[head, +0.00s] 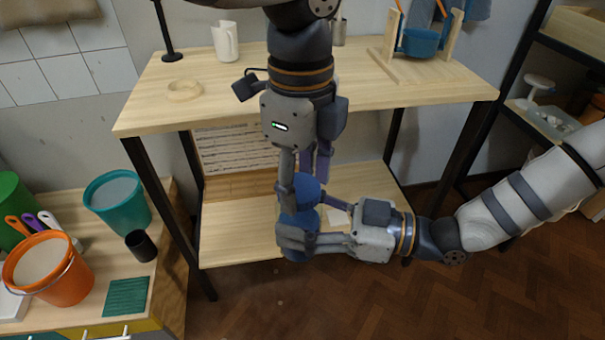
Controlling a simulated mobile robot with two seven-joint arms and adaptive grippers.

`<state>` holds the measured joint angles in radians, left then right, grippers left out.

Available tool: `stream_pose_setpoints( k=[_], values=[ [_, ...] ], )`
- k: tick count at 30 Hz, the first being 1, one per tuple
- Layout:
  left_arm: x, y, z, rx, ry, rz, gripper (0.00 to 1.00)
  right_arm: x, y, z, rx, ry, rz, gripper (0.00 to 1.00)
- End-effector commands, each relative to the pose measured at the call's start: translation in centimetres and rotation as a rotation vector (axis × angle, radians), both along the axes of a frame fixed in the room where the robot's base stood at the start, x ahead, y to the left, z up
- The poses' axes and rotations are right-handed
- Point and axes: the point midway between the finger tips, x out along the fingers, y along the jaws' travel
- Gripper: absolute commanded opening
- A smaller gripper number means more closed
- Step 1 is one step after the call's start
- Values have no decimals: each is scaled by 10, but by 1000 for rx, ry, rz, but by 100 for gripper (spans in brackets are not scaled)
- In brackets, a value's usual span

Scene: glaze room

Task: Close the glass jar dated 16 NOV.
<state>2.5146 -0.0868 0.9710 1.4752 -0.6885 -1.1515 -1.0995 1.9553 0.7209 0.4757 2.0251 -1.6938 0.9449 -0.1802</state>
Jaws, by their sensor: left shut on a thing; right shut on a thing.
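My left gripper (302,178) comes down from above, its fingers shut on a blue rounded thing (309,189) in front of the lower shelf. My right gripper (296,238) reaches in from the right, shut on a dark blue rounded thing (303,218) just below. The two blue pieces look very close together; I cannot tell whether they touch. Fingers cover much of both, so I cannot tell which is jar and which is lid. No 16 NOV date is readable.
A wooden table (380,95) stands behind, with a white jug (225,41), a wooden ring (184,90) and a wooden frame with a blue container (420,43). At lower left, a bench holds an orange bucket (66,286), a teal bucket (131,219) and a black cup (140,245). The lower shelf (235,240) is partly bare.

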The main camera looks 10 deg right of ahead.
Motion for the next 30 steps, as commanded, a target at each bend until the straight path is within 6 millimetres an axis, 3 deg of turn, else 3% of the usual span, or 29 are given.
stream_pose_setpoints(
  k=[9, 15, 20, 28, 30],
  values=[
    [-1, 6, 0, -3, 0, -1258, 40, 0, 0, 1, 1, -3, 0, 0],
    [0, 8, -1, -5, 1, -1839, 40, 0, 0, 1, 2, -2, 0, 0],
    [2, 8, 0, -1, 0, -2033, 40, 0, 0, 1, 2, -2, 0, 0],
    [2, 8, 0, 1, -1, -2046, 40, 0, 0, 1, 2, -2, 0, 0],
    [2, 8, 0, 1, -1, -2045, 62, 0, 0, 1, 2, -2, 0, 0]
  ],
)
